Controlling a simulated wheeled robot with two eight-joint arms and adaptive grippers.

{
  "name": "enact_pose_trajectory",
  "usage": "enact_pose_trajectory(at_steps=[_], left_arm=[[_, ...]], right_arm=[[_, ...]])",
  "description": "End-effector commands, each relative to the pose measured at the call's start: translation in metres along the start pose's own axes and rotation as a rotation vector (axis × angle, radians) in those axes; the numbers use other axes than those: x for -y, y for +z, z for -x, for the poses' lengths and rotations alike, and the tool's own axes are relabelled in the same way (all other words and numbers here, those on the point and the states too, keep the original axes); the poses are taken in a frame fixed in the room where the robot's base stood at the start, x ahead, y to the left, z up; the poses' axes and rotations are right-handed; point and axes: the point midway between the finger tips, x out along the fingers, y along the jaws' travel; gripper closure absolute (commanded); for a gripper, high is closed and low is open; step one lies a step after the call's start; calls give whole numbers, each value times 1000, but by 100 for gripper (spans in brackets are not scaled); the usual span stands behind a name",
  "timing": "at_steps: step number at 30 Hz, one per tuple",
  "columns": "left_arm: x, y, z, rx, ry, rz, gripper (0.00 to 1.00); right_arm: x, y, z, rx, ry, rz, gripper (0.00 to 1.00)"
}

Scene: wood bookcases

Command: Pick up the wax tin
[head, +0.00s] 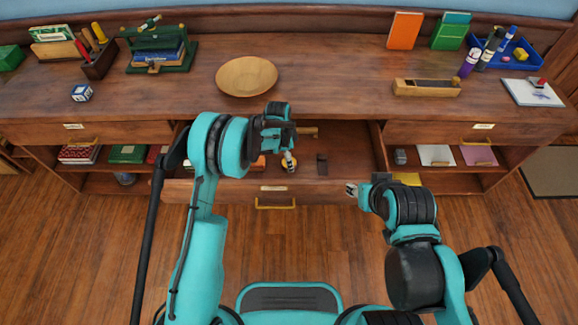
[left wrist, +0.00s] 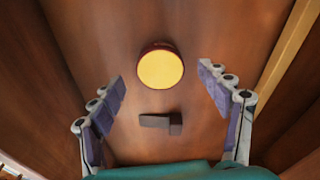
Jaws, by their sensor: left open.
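The wax tin appears to be the round tin with a yellow top and dark red side (left wrist: 161,68). It sits on the floor of the open middle drawer (head: 345,150). In the head view only a bit of yellow shows beside my left gripper (head: 289,160). In the left wrist view that gripper (left wrist: 162,105) is open and empty. Its two fingers are wide apart, and the tin lies beyond their tips, between their lines, untouched. My right gripper (head: 352,190) hangs at the drawer's front right corner, too small to judge.
A small dark block (left wrist: 160,123) lies in the drawer close to the tin; it also shows in the head view (head: 322,164). The drawer walls bound the space.

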Motion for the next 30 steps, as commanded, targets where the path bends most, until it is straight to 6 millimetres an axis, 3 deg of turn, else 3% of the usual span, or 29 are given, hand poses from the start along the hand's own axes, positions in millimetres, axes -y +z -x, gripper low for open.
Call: enact_pose_trajectory(at_steps=[1,3,11,15,17,18,30], left_arm=[[0,0,-13,0,0,0,23],[0,0,-20,0,-1,0,23],[0,0,-21,0,-1,1,26],[0,0,-21,0,-1,1,63],[0,0,-21,0,-1,1,79],[0,0,-21,0,-1,1,82],[0,-1,-13,0,-1,1,82]], right_arm=[[0,5,-6,0,0,0,60],[0,6,-9,0,0,0,60],[0,5,-8,0,0,0,60],[0,5,-8,0,0,0,60],[0,5,-8,0,0,0,60],[0,6,-8,0,0,0,60],[0,3,-4,0,0,0,60]])
